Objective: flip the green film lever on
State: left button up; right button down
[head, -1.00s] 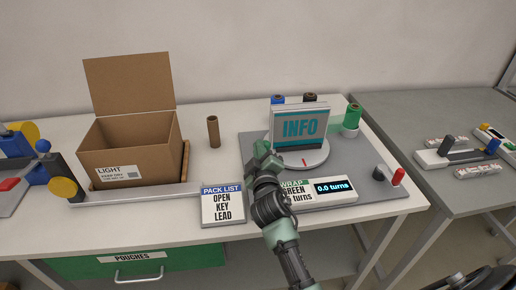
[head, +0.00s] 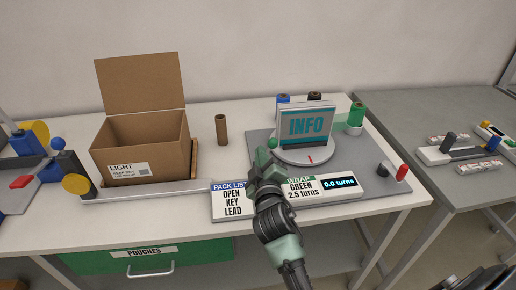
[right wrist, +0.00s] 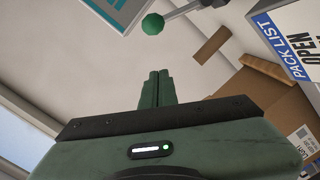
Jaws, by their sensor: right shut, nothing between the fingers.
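The green film lever shows as a green ball knob (head: 272,142) just left of the round turntable. In the right wrist view the green knob (right wrist: 152,24) sits at the end of a grey rod, beyond my fingertips. My right gripper (head: 266,162) is just in front of the knob in the head view. In the right wrist view its fingers (right wrist: 158,74) are together, empty, and appear apart from the knob. The gripper hides the lever's base in the head view. A WRAP sign (head: 302,188) reads GREEN, 2.5 turns; the display (head: 339,184) reads 0.0 turns. My left gripper is out of view.
A PACK LIST card (head: 231,202) is left of my arm. An open carton (head: 140,145) and a brown tube (head: 221,129) stand further left.

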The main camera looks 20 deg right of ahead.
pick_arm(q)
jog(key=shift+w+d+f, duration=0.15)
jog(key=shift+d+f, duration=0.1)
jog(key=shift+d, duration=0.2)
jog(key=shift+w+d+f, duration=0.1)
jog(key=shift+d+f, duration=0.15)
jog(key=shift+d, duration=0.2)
pick_arm(e)
jog(key=v, duration=0.4)
jog(key=shift+a, duration=0.15)
jog(key=shift+a+r, duration=0.1)
